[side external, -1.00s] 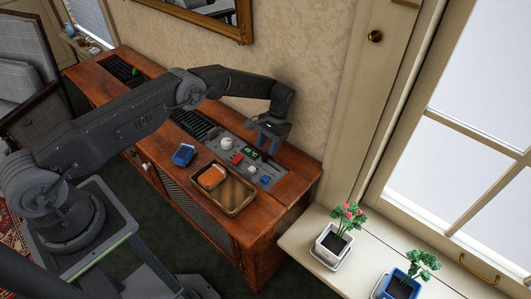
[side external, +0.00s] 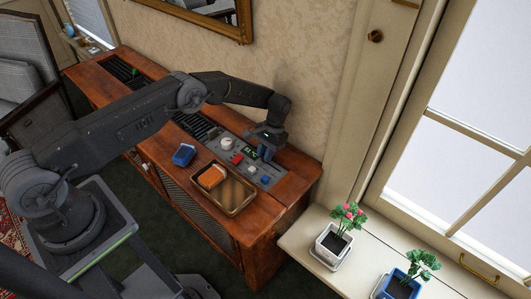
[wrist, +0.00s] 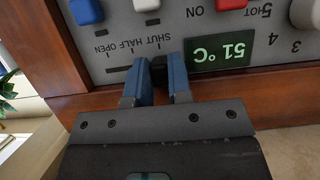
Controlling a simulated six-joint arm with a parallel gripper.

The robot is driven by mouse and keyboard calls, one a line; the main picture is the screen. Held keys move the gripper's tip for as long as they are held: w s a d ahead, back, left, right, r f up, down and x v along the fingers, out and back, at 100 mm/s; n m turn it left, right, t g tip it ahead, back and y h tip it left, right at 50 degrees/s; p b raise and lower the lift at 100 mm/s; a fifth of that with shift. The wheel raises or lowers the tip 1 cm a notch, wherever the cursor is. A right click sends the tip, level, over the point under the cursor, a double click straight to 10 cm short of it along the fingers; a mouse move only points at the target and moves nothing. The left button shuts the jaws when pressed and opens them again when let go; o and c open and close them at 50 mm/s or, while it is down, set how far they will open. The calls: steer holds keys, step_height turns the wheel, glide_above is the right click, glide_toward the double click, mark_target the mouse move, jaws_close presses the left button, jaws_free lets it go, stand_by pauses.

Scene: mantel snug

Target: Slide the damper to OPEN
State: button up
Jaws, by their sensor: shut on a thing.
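The damper slider is a small black knob (wrist: 158,68) on the grey control panel (wrist: 185,25), at the SHUT end of a short slot. The HALF and OPEN marks (wrist: 101,47) lie to its left in the wrist view, where the lettering is upside down. My gripper (wrist: 165,65) has its two blue fingers shut on the knob, one on each side. In the side external view, my gripper (side external: 264,154) is down at the back edge of the panel (side external: 213,152) and hides the knob.
The panel has a green 51 °C display (wrist: 220,56), a blue control (wrist: 86,11), a white one (wrist: 146,5), a red one (wrist: 230,4) and a white dial (wrist: 306,12). A tray (side external: 236,201) with an orange item and a blue object (side external: 183,155) are on the wooden cabinet.

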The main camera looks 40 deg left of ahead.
jaws_close()
steer(key=d, duration=0.6)
steer(key=shift+d, duration=0.3)
steer(key=o, duration=0.8)
jaws_free()
steer(key=shift+c, duration=0.2)
step_height(320, 180, up, 10)
steer(key=w, duration=0.1)
steer(key=shift+w+a, duration=0.1)
